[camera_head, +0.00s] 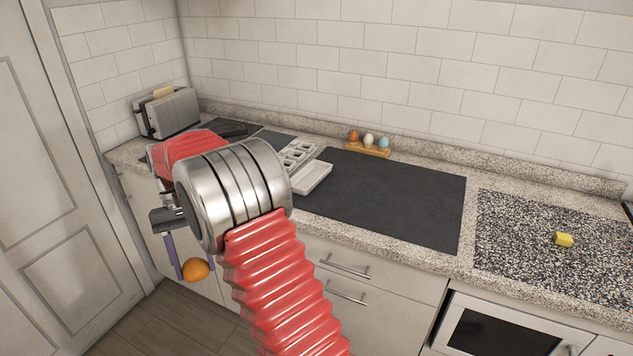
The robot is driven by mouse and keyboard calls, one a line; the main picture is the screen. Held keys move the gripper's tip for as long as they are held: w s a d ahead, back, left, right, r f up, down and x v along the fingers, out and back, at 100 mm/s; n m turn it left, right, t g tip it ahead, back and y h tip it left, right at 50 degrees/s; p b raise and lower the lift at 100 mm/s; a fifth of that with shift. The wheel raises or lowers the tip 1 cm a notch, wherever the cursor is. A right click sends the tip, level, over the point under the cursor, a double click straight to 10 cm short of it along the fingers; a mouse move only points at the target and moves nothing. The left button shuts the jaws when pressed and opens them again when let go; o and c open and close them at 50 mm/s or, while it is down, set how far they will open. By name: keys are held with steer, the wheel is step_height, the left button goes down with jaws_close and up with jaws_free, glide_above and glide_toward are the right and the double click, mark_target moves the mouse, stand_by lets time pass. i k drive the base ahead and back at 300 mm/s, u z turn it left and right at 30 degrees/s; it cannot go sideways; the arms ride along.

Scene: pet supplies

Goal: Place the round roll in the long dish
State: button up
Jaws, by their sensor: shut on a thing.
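My gripper (190,265) hangs at the left with its two purple fingers pointing down, in front of the counter's edge and above the floor. It is shut on a round orange-brown thing, which looks like the round roll (196,270). A white long dish (313,178) lies on the counter, right of my gripper and beyond my arm. The part of its inside that shows looks empty. My red and metal arm stands in front of its left side.
A pale tray with several hollows (297,152) lies behind the dish. An egg holder (368,150) with three eggs stands by the wall. A toaster (168,112) stands at the left back. A yellow piece (563,240) lies right. The dark mat (395,195) is mostly bare.

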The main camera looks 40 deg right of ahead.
mark_target(310, 179)
steer(key=z, duration=0.1)
steer(key=i, duration=1)
steer(key=u, duration=0.1)
